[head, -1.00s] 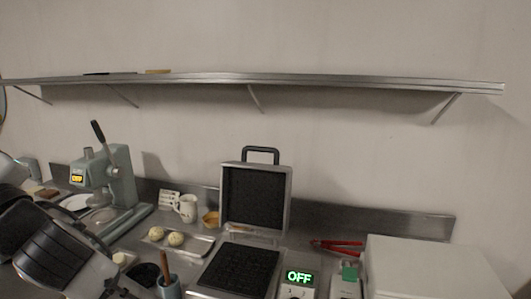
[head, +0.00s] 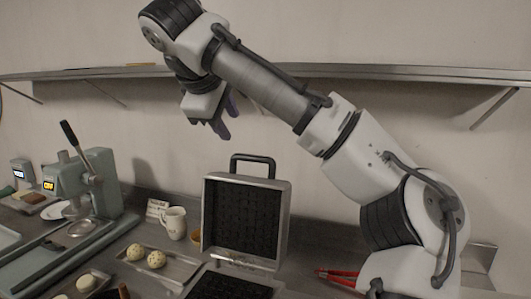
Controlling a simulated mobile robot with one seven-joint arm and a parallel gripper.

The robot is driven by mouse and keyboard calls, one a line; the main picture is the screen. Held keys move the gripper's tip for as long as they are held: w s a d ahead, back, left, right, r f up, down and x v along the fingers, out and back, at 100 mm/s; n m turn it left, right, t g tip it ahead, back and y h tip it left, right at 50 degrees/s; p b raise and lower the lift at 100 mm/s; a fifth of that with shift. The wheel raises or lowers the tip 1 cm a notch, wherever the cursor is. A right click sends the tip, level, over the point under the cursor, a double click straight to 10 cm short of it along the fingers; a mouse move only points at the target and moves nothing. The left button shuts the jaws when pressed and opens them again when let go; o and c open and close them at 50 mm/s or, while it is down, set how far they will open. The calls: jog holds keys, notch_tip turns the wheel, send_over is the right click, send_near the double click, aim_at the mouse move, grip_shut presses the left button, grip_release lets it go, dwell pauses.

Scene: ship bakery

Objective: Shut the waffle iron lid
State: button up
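The waffle iron stands open on the counter. Its lid (head: 245,217) is raised upright, with the dark grid facing me and the dark handle (head: 253,160) on top. The lower plate (head: 230,286) is partly cut off by the bottom edge of the head view. My gripper (head: 226,119) is in the air above and to the left of the lid, apart from it. Its purple fingers look spread, with nothing between them.
A wall shelf (head: 415,76) runs behind my raised arm. Left of the iron are a white mug (head: 173,223), a tray (head: 182,268) with two pale balls and a grey-green press (head: 85,182). Red-handled tongs (head: 338,276) lie to the right, partly behind my arm.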

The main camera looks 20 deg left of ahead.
jog(key=d, duration=0.1)
jog(key=p, duration=0.3)
send_near(255, 157)
jog(key=x, duration=0.8)
jog(key=shift+a, duration=0.1)
jog(key=shift+c, duration=0.4)
grip_shut()
